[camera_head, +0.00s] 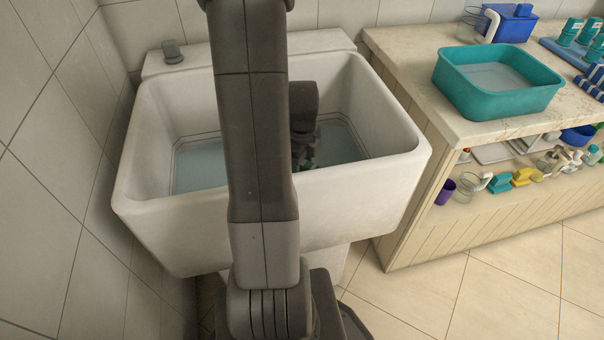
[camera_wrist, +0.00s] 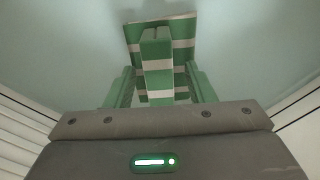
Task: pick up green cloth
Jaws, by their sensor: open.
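The green cloth (camera_wrist: 182,27) has white stripes and lies in the sink in the wrist view. A striped upright part of it stands in front of a flatter part. My gripper (camera_wrist: 160,80) is open, with one slim green finger on each side of the upright part. I cannot tell whether the fingers touch it. In the head view my gripper (camera_head: 303,158) is down inside the white sink (camera_head: 350,205). My arm hides much of the basin there, and the cloth cannot be made out clearly.
To the right, a counter (camera_head: 415,65) holds a teal tub (camera_head: 505,100) and a blue box (camera_head: 512,25). A shelf below holds several small items, including a purple cup (camera_head: 445,192). A tiled wall is at left.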

